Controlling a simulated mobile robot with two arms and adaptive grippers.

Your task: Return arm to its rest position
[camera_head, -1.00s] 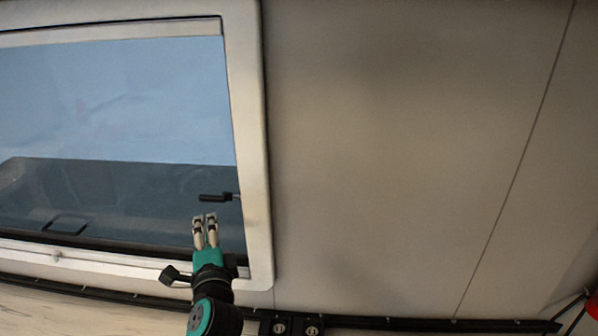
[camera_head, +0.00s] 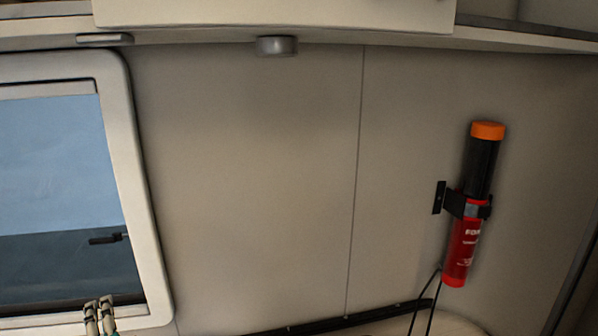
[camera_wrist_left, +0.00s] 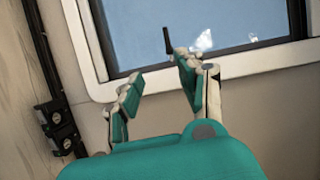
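My left gripper (camera_head: 99,315) shows only its fingertips at the bottom left of the head view, in front of the lower edge of the window. In the left wrist view, its two green-padded fingers (camera_wrist_left: 157,80) stand apart with nothing between them. The fingers point toward the window (camera_wrist_left: 230,30), and I cannot tell how far they are from it. The rest of the left arm is outside the head view. My right arm and right gripper are not in view.
The white-framed window (camera_head: 60,180) has a black latch (camera_head: 108,239). A red fire extinguisher (camera_head: 462,245) with an orange cap hangs on the wall at right. A cabinet (camera_head: 280,12) overhangs the top. A black rail with sockets (camera_wrist_left: 55,118) shows in the wrist view.

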